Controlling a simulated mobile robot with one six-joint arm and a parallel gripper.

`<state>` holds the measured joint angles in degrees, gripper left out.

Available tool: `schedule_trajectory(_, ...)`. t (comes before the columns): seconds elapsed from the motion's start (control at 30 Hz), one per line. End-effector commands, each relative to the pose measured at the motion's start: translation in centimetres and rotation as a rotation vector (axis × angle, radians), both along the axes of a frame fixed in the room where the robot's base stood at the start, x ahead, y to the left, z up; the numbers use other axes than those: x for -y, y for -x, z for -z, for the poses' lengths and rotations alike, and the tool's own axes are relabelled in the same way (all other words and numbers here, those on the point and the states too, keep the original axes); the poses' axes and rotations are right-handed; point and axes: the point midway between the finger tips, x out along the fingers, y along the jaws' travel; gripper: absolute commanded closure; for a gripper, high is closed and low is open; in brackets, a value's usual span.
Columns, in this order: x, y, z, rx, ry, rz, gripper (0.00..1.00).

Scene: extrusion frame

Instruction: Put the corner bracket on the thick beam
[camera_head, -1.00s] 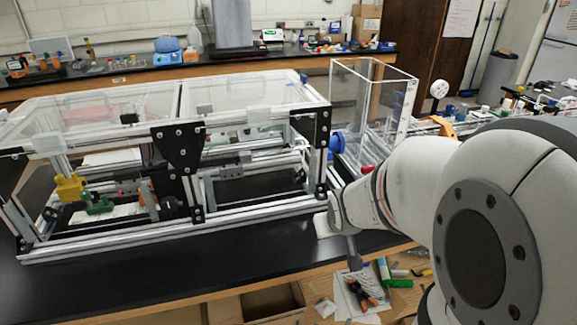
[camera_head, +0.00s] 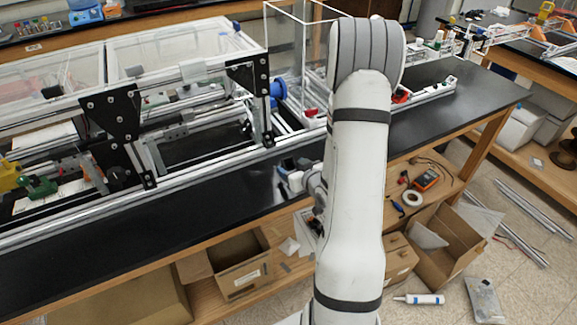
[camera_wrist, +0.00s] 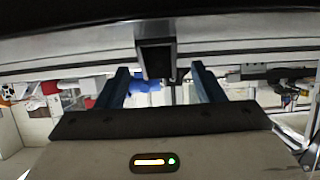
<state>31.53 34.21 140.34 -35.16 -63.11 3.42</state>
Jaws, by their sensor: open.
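My gripper (camera_wrist: 162,88) shows in the wrist view as two dark blue fingers, spread apart and open. A dark, squarish block (camera_wrist: 156,58) lies between and beyond the fingertips, against a wide silver beam (camera_wrist: 240,30); it may be the corner bracket. I cannot tell whether the fingers touch it. In the head view my gripper (camera_head: 290,178) is low beside the front right corner of the extrusion frame, partly hidden by my arm. The frame's front lower beam (camera_head: 190,177) runs along the bench. Which beam is the thick one is unclear.
The black bench top (camera_head: 170,222) is clear in front of the frame. Black plates (camera_head: 108,112) join its uprights. A clear box (camera_head: 298,50) stands behind my arm. Open cardboard boxes (camera_head: 238,262) sit on the shelf below, with a brown box (camera_head: 448,240) at right.

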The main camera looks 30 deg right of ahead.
Motion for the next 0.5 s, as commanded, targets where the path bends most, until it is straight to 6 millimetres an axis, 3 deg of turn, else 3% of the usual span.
schedule_trajectory(0.5,0.0,-4.9,1.8,-0.002,0.0,0.001,0.38)
